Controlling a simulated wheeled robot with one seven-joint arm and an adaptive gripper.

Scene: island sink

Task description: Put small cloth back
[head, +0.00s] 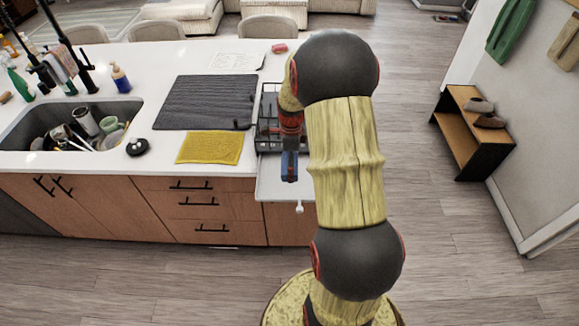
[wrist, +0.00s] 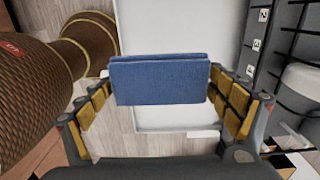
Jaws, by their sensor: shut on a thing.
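A small folded blue cloth (head: 289,168) is held by my gripper (head: 290,148). It hangs below the gripper, over the open white drawer (head: 268,187) in the head view. In the wrist view the blue cloth (wrist: 160,80) spans between the yellow-padded fingers of my gripper (wrist: 165,97), which are shut on its two ends. The white drawer (wrist: 180,30) shows behind it. I cannot tell the exact gap between the cloth and the drawer.
A yellow cloth (head: 210,148) and a dark drying mat (head: 207,102) lie on the counter. A dish rack (head: 268,112) stands just behind the drawer, close to my gripper. The sink (head: 40,118) at left holds dishes.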

